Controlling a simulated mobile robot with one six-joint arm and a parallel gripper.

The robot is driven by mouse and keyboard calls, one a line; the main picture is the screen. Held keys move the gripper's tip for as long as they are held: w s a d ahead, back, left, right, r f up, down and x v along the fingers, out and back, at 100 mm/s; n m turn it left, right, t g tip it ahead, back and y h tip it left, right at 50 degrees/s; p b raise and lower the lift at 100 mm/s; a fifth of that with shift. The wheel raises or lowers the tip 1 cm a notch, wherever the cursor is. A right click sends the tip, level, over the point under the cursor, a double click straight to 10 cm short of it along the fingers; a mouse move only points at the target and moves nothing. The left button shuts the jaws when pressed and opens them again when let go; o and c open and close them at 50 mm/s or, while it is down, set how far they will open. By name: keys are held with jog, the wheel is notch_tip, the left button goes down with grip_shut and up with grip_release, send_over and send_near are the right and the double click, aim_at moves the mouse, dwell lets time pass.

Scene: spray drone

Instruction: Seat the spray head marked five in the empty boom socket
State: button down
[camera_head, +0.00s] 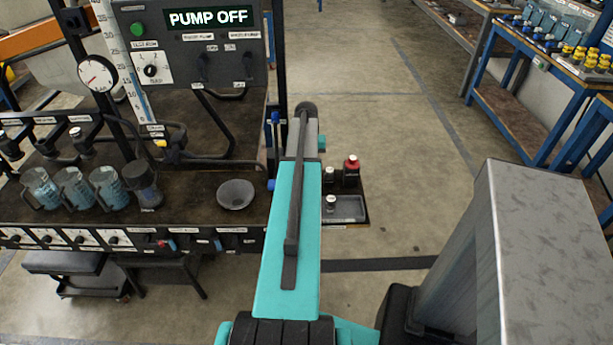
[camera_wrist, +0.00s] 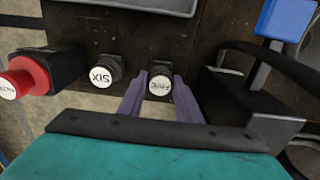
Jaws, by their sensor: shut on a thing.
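In the wrist view, the spray head marked five (camera_wrist: 160,86) has a dark body and a round white label on top. My gripper (camera_wrist: 160,92) has its two purple fingers shut on it, one on each side. Whether it is clear of the shelf I cannot tell. A boom with several dark spray heads (camera_head: 80,140) runs above clear jugs on the left of the bench. A yellow fitting (camera_head: 176,137) is at its right. I cannot make out the empty socket for sure.
A grey tray (camera_head: 350,210) is on the same shelf. A grey bowl (camera_head: 236,194) sits on the bench near my arm.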

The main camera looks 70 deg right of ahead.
jog(key=shift+r+p, duration=1.85)
jog(key=shift+r, duration=1.1)
jog(key=shift+r, duration=0.15)
